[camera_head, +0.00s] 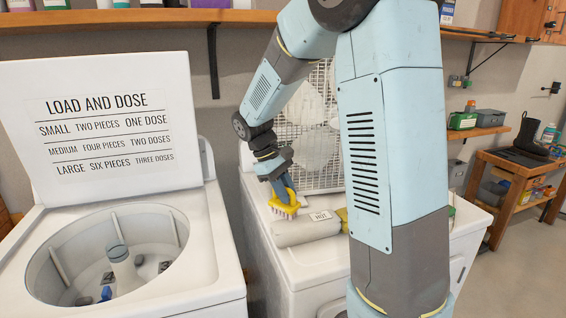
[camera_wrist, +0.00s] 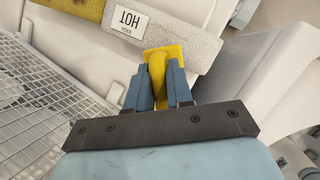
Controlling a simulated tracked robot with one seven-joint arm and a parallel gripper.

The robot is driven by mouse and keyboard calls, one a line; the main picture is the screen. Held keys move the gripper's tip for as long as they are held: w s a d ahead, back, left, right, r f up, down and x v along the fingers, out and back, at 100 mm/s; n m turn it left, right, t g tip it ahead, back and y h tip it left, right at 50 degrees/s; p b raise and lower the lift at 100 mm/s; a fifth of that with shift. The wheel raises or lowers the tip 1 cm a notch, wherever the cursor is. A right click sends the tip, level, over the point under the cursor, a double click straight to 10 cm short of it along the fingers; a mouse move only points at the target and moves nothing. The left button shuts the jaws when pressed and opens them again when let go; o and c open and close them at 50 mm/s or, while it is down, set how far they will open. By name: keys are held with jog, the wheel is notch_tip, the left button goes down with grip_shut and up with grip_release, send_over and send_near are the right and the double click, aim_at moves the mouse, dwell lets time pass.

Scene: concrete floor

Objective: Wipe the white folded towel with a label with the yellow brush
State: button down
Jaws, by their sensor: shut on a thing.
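My gripper (camera_head: 283,193) is shut on the yellow brush (camera_head: 287,208), gripping its handle, with the pale bristles facing down. In the wrist view the yellow brush (camera_wrist: 166,58) sits between my blue fingers (camera_wrist: 160,90). A grey-white folded towel (camera_head: 294,233) with a white label reading HOT lies on top of the right white machine. It also shows in the wrist view (camera_wrist: 177,40), just beyond the brush. The brush is at the towel's back edge; I cannot tell whether the bristles touch it. My arm hides part of the machine top.
A yellow cloth-like item (camera_wrist: 80,8) lies beside the towel's labelled end. A white wire rack (camera_head: 313,120) stands behind on the machine (camera_head: 285,262). An open washer (camera_head: 110,260) with its lid up is at the left. A wooden shelf unit (camera_head: 508,205) stands at the right.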

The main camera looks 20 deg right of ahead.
jog(key=r, duration=0.2)
jog(key=shift+s+r, duration=0.3)
jog(key=shift+r, duration=0.1)
jog(key=shift+w+r, duration=0.2)
jog(key=shift+r, duration=0.05)
jog(key=shift+a+r, duration=0.1)
jog(key=shift+r, duration=2.25)
